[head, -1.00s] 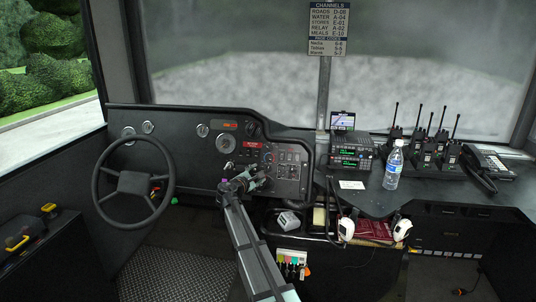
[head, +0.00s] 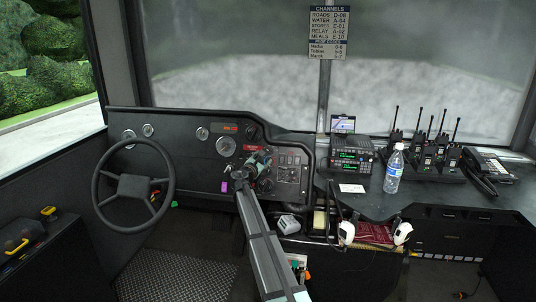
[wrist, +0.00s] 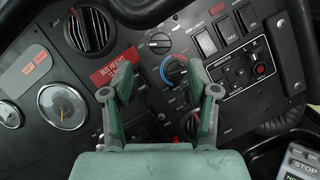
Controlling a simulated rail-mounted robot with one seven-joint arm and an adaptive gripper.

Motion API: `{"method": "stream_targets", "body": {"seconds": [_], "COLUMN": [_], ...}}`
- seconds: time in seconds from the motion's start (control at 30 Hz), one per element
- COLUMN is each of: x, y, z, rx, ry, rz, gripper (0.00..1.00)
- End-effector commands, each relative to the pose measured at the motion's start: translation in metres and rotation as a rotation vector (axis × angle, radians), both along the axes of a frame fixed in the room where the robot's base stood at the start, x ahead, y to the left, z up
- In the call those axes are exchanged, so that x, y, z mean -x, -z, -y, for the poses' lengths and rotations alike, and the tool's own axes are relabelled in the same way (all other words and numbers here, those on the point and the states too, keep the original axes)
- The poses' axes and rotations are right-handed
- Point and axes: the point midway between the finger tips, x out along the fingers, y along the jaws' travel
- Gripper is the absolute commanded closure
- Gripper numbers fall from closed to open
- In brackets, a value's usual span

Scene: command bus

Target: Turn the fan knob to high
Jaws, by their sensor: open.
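The dashboard panel (wrist: 225,112) carries several dark rotary knobs. One knob with a blue and red ring (wrist: 175,71) lies between my open fingertips in the wrist view, close to the right one. A plain black knob (wrist: 160,42) sits above it. Another knob with a red mark (wrist: 191,124) is lower down, partly hidden by my right finger. The knob labels are too small to read, so I cannot tell which is the fan knob. My gripper (wrist: 160,78) is open and empty in front of the panel. In the head view my gripper (head: 257,160) covers part of the panel.
A red label (wrist: 114,66), a round vent (wrist: 91,30), a gauge (wrist: 62,105) and rocker switches (wrist: 227,31) surround the knobs. In the head view the steering wheel (head: 98,187) is to the left. A radio unit (head: 352,158) and a bottle (head: 394,168) stand to the right.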

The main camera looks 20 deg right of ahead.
Motion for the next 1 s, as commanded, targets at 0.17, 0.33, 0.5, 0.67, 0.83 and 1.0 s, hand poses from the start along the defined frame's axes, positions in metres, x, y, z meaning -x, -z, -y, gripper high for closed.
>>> {"method": "stream_targets", "body": {"seconds": [0.17, 0.33, 0.5, 0.67, 0.83, 1.0], "x": [-0.027, -0.042, -0.049, -0.049, -0.049, -0.049], "y": [0.0, 0.0, 0.0, 0.0, 0.0, 0.0], "z": [0.025, 0.041, 0.048, 0.049, 0.049, 0.049], "rx": [0.0, -0.001, -0.001, -0.001, -0.001, -0.001], "ry": [0.001, 0.0, 0.0, 0.0, 0.0, 0.0], "rz": [0.0, 0.001, 0.001, 0.001, 0.001, 0.001], "gripper": [0.41, 0.41, 0.41, 0.41, 0.41, 1.0]}}
